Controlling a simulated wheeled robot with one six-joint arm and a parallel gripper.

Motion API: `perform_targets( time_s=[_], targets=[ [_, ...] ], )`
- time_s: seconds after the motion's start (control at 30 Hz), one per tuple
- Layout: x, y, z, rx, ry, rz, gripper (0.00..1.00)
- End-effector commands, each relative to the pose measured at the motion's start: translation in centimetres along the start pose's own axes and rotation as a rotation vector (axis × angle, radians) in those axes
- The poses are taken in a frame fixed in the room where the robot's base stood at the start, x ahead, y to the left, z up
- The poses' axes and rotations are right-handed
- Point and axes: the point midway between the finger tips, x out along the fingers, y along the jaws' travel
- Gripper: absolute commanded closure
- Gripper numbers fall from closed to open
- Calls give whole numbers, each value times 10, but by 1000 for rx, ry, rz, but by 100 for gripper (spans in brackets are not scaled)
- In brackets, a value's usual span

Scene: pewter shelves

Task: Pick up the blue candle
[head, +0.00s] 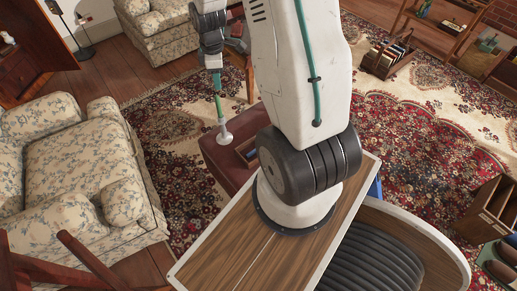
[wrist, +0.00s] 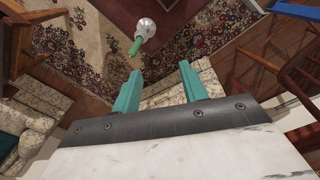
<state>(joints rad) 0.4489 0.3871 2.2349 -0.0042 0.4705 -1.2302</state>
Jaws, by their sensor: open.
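I make out no clearly blue candle. A slim green candle-like stick (head: 219,106) with a white round base (head: 224,136) shows below my gripper (head: 216,80) in the head view. In the wrist view the green stick (wrist: 135,46) and white base (wrist: 146,27) lie beyond the fingertips, a little left of the middle between them. It appears to stand on a dark red ottoman (head: 220,170); its exact footing is hard to tell. In the wrist view my gripper (wrist: 157,72) has its two teal fingers apart with nothing between them.
A floral armchair (head: 80,150) stands at left, another floral seat (head: 160,30) at the back. A patterned rug (head: 405,120) covers the floor. A wooden rack of books (head: 387,58) stands at upper right, a wooden box (head: 492,212) at right. A blue item (head: 375,188) is mostly hidden.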

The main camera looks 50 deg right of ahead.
Motion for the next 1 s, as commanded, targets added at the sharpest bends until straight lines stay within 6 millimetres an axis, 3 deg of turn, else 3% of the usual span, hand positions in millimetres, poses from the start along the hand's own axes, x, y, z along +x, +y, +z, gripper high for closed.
perform_targets(
  time_s=[0.03, 0.23, 0.4, 0.5, 0.6, 0.7, 1.0],
  targets=[
    [30, 7, 12, -33, -6, -15, 57],
    [138, 26, 56, -212, -9, -30, 57],
    [230, 18, 97, -359, -7, -43, 57],
    [273, 6, 117, -433, -5, -47, 57],
    [305, -5, 131, -489, -3, -50, 57],
    [324, -13, 139, -525, -2, -49, 57],
    [358, -19, 145, -549, -1, -50, 57]
  ],
)
